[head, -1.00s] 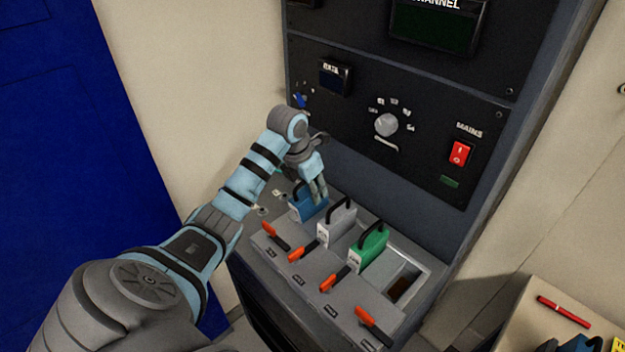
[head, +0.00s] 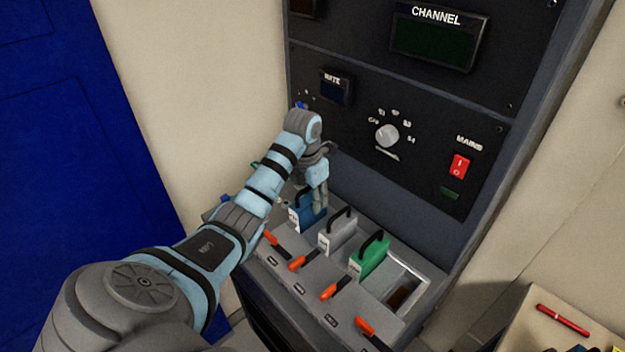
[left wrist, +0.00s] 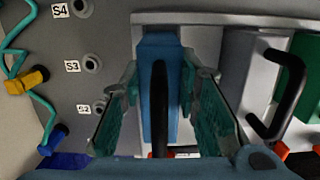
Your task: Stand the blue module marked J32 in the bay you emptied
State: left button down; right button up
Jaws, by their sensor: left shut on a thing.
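A blue module (head: 308,217) with a black handle stands at the leftmost bay of the sloped grey rack; any marking on it is too small to read. My left gripper (head: 318,200) is shut on its handle from above. In the left wrist view the fingers (left wrist: 160,110) lie either side of the black handle, with the blue module (left wrist: 158,62) below it. I cannot tell whether it is fully seated. A white module (head: 338,234) and a green module (head: 370,256) stand to its right. The rightmost bay (head: 422,276) is empty. My right gripper is out of view.
Orange-handled levers (head: 334,289) line the rack's front, below the bays. Sockets marked S2 to S4 (left wrist: 90,62) and cables with yellow (left wrist: 35,78) and blue plugs lie left of the blue module. A black panel rises behind. A bench with a red pen (head: 563,320) is at lower right.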

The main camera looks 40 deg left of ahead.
pick_arm(q)
jog(key=shift+g, duration=0.3)
jog(key=shift+d, duration=0.1)
jog(key=shift+f, duration=0.75)
dwell(1.1)
jog(key=c, duration=1.2)
grip_release()
jog(key=shift+s, duration=0.1)
jog(key=shift+o, duration=0.2)
jog(key=shift+s+r, duration=0.1)
jog(key=shift+r, duration=0.1)
